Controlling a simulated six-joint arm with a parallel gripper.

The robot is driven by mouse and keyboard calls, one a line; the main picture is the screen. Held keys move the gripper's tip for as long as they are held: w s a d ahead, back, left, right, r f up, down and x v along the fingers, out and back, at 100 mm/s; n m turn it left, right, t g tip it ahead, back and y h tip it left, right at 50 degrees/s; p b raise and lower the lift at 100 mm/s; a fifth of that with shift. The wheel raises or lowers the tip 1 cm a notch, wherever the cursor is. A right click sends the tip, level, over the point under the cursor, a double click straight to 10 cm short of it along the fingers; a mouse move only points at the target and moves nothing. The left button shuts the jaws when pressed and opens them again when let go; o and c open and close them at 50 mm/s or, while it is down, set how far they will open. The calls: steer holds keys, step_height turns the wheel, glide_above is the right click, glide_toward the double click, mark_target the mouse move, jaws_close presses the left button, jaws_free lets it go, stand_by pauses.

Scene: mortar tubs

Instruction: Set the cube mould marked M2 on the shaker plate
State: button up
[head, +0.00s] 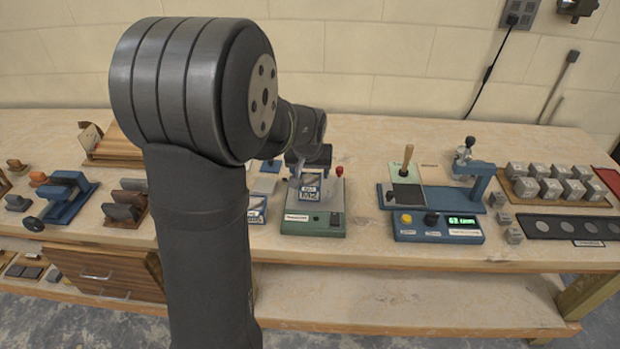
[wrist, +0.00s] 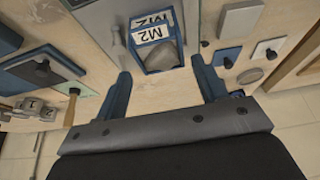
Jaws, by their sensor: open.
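The cube mould marked M2 (head: 309,194) is a blue-framed block with white labels. It appears to rest on the grey top of the shaker plate (head: 325,218), a green-based unit with a red knob. In the wrist view, the mould (wrist: 164,59) shows its M2 label and an open cavity, with the grey plate (wrist: 98,18) beside it. My gripper (head: 308,168) is above the mould in the head view. In the wrist view, its two blue fingers (wrist: 160,68) are open, one on each side of the mould's near end, with visible gaps. Contact below cannot be judged.
Another labelled mould (head: 257,212) is partly hidden by my arm, left of the shaker. A blue press with a green display (head: 462,222) stands to the right, with several grey cubes (head: 550,186) beyond. Bench room is clear between shaker and press.

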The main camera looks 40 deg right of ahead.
mark_target(310, 176)
steer(key=v, duration=0.6)
steer(key=shift+f, duration=0.1)
steer(key=x, duration=1.2)
steer(key=shift+f, duration=0.1)
step_height(310, 176, up, 2)
steer(key=shift+r, duration=0.7)
